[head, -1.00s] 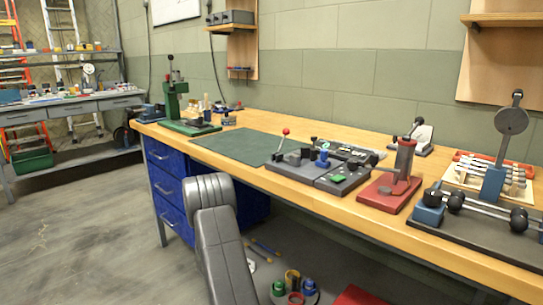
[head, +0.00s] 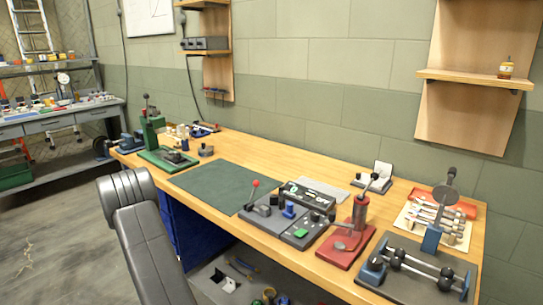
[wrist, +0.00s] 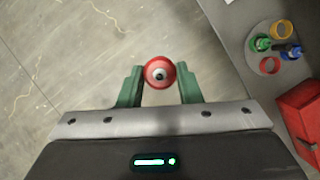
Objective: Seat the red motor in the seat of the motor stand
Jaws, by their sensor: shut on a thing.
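My gripper (wrist: 160,88) is shut on the red motor (wrist: 150,71) in the wrist view. The motor is a round red body with a pale ring and dark centre on its end, held between the green fingertips. The grey round plate (wrist: 273,53), which looks like the motor stand, lies to the upper right, well apart from the gripper. It carries a green piece, a blue piece, a yellow ring and a red ring (wrist: 270,65). The red ring looks empty. In the head view only the tops of its pieces (head: 270,293) show at the bottom edge; my gripper is out of view.
A wooden workbench (head: 225,145) crosses the head view, with a green mat (head: 215,183), a red press (head: 345,245) and several fixtures on it. Loose tools lie below the bench. The floor at left is clear.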

